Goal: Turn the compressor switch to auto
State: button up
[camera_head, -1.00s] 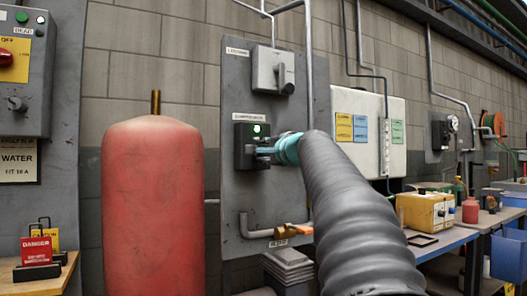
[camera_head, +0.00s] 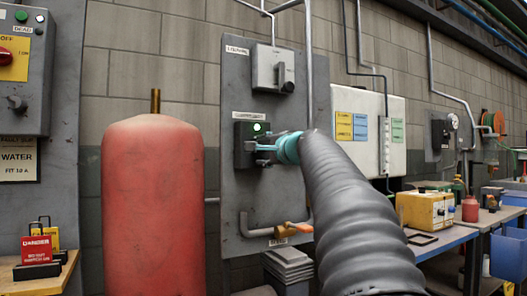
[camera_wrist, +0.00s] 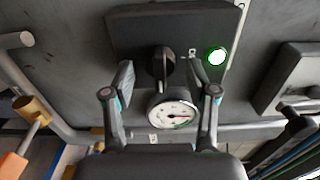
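The compressor switch (camera_head: 241,157) is a dark box with a lit green lamp (camera_head: 258,128), mounted on a grey panel under a small label. In the wrist view the box (camera_wrist: 130,30) is at the top, its green lamp (camera_wrist: 216,56) at right. A black knob (camera_wrist: 161,62) stands out from the box. My gripper (camera_head: 257,148) is at the front of the switch in the head view. In the wrist view my gripper (camera_wrist: 168,82) is open, one finger each side of the knob, with visible gaps. The head view hides the knob; its setting marks are unreadable.
A round gauge (camera_wrist: 172,116) shows between my fingers in the wrist view. A grey rotary isolator (camera_head: 273,69) is above the switch; a pipe with an orange valve handle (camera_head: 297,228) is below. A red tank (camera_head: 153,210) stands left. A cluttered bench (camera_head: 440,245) is right.

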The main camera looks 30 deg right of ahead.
jog(key=s, duration=1.2)
jog(key=shift+d, duration=0.2)
